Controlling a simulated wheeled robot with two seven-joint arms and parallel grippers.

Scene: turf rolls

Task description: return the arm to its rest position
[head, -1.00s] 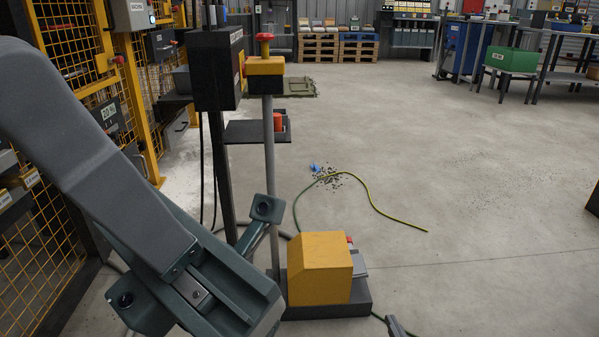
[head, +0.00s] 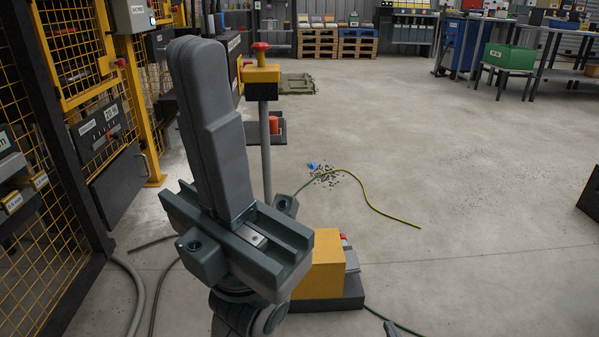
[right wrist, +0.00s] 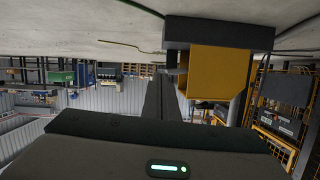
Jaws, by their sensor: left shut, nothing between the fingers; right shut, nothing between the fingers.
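My left gripper (head: 197,48) stands large and close in the head view, left of the middle. Its two long grey fingers are pressed together and point up, with nothing between them. Its teal body and part of my wrist show below. My right gripper (right wrist: 160,75) shows in the right wrist view as dark fingers shut together, empty, pointing away from the camera. In the head view only a small dark tip at the bottom edge, right of the middle, may belong to it.
A yellow block on a dark base (head: 318,268) and a post with a red button (head: 261,70) stand behind my left gripper, partly hidden. A yellow mesh fence (head: 60,215) is at left. A green-yellow hose (head: 370,200) lies on the floor. The floor at right is largely clear.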

